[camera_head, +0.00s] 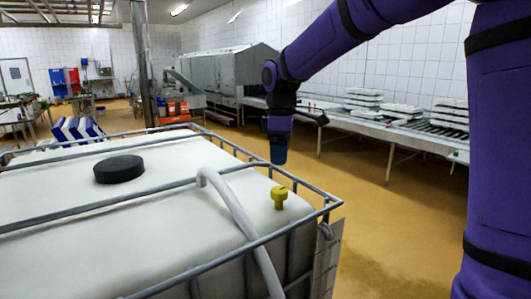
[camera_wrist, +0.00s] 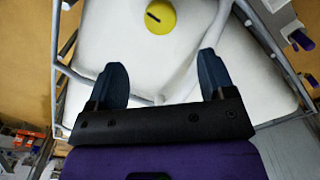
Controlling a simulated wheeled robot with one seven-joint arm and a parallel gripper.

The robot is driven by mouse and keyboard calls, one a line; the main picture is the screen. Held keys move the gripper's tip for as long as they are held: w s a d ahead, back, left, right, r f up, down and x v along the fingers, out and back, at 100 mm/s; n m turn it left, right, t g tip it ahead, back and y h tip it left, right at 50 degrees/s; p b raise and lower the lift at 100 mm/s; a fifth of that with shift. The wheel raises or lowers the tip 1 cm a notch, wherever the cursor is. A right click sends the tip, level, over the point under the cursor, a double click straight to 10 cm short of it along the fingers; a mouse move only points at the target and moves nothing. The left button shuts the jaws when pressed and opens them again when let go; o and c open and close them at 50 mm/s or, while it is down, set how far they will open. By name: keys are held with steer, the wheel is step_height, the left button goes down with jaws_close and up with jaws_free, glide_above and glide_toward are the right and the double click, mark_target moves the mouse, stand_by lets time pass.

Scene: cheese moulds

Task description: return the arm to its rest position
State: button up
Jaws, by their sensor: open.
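My arm, in purple covering with black bands, reaches across the upper right of the head view. The tank's white top (camera_wrist: 125,40) lies below the fingers in that view. A yellow valve or knob (camera_head: 279,196) stands on the tank top; a round yellow top (camera_wrist: 160,16) shows beyond the fingers in the wrist view.
A black round lid (camera_head: 119,169) and a pale hose (camera_head: 238,212) are on the tank. Its grey metal rails (camera_head: 275,178) edge the top. A conveyor table (camera_head: 400,132) with stacked white moulds (camera_head: 364,97) runs along the right wall. Yellow floor (camera_head: 390,225) is clear between.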

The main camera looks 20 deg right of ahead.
steer(key=s+d+r+m+t, duration=0.1)
steer(key=s+d+r+m, duration=0.15)
steer(key=s, duration=0.55)
steer(key=s+d+r+m+t, duration=0.1)
steer(key=s+r+m+t, duration=0.2)
steer(key=s, duration=0.5)
steer(key=s+d+f+m, duration=0.1)
steer(key=s+m, duration=0.2)
steer(key=s, duration=0.3)
steer(key=s+d+f+m+t, duration=0.1)
steer(key=s+d+f+m, duration=0.1)
steer(key=s+m, duration=0.2)
steer(key=s, duration=0.3)
steer(key=shift+s+d, duration=0.2)
